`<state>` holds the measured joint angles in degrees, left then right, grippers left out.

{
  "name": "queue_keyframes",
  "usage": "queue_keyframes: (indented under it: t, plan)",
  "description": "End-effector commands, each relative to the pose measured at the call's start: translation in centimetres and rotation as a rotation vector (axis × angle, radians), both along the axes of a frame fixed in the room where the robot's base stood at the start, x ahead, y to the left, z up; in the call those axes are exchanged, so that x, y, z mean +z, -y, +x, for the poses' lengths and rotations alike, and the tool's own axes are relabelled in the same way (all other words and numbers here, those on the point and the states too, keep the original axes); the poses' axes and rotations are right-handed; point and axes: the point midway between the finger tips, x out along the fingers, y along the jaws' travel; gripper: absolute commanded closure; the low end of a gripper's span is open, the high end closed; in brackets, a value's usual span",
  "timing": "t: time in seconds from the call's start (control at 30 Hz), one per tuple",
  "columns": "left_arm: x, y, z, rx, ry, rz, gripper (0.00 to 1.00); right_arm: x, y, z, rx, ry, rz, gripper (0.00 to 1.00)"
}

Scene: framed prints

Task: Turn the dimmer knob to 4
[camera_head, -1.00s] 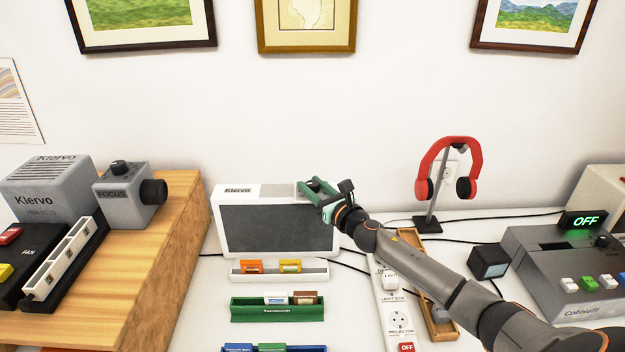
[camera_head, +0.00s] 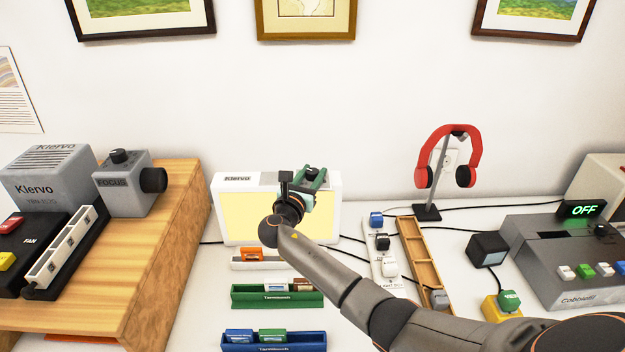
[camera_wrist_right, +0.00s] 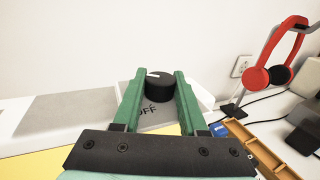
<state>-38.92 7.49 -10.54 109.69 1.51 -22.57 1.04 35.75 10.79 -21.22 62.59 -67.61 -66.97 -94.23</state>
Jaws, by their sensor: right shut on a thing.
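The light box (camera_head: 233,214) is white with a panel glowing pale yellow. The dimmer knob (camera_wrist_right: 159,91) is black with a white mark, on the box's top face at the right end. The mark points to the upper left in the right wrist view. The letters "OFF" are printed on the near side of the knob; other markings are hidden or unreadable. My right gripper (camera_wrist_right: 157,88) has green fingers, shut on the knob with one finger on each side. In the head view the right gripper (camera_head: 312,176) covers most of the knob. My left gripper is not in view.
Red headphones (camera_head: 447,150) hang on a stand to the right. A power strip (camera_head: 389,267) and a wooden tray (camera_head: 419,262) lie right of the box. A green holder (camera_head: 277,297) and a blue holder (camera_head: 274,345) lie in front. A wooden stand (camera_head: 166,240) is to the left.

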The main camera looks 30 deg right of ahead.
Motion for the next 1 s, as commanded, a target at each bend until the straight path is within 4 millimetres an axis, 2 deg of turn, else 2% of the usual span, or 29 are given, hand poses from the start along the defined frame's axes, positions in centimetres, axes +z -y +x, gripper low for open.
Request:
queue_keyframes:
  t: [0.03,0.1,0.4,0.63,1.0]
  plan:
    - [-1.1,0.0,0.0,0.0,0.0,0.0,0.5,-0.4,-0.2,0.2,-0.037,0.002,0.002,1.0]
    - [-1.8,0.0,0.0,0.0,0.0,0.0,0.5,-0.5,-0.1,0.2,-0.09,0.002,0.0,1.0]
    - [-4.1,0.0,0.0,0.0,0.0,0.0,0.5,-0.3,0.0,0.1,-0.248,0.002,0.0,1.0]
    - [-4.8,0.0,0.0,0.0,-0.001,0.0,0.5,-0.1,0.1,0.0,-0.299,0.001,0.0,1.0]
    - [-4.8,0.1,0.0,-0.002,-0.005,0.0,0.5,0.0,0.1,0.0,-0.311,0.001,0.0,1.0]
